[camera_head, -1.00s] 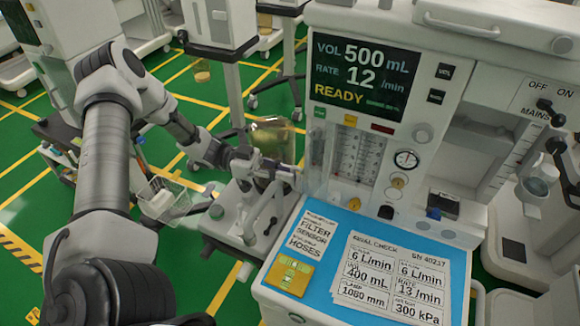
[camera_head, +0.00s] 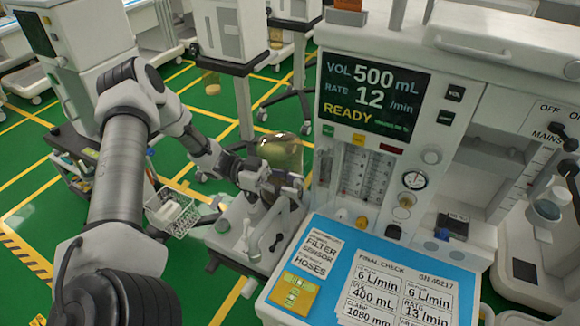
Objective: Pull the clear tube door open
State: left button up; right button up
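The flow-tube window (camera_head: 362,174) is on the front of the anaesthesia machine, below its dark screen. Graduated tubes show in it. A clear upright panel (camera_head: 324,166) stands at its left edge; I cannot tell exactly how it sits. My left gripper (camera_head: 290,188) is left of this panel, in front of a yellowish glass dome (camera_head: 281,152). It appears apart from the panel. Its fingers are small and partly lost against the parts behind, so their opening is unclear. My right gripper is out of view.
Below the window is a blue worktop (camera_head: 330,262) with printed cards and a gold plate. Knobs and a round gauge (camera_head: 413,181) are right of the tubes. A wire basket (camera_head: 172,214) is at lower left. Green floor lies between the carts.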

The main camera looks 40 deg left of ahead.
pick_arm(q)
jog(key=shift+s+a+r, duration=0.1)
jog(key=shift+s+a, duration=0.15)
jog(key=shift+a, duration=0.05)
jog(key=v, duration=1.1)
jog(key=shift+a, duration=0.2)
jog(key=shift+w, duration=0.15)
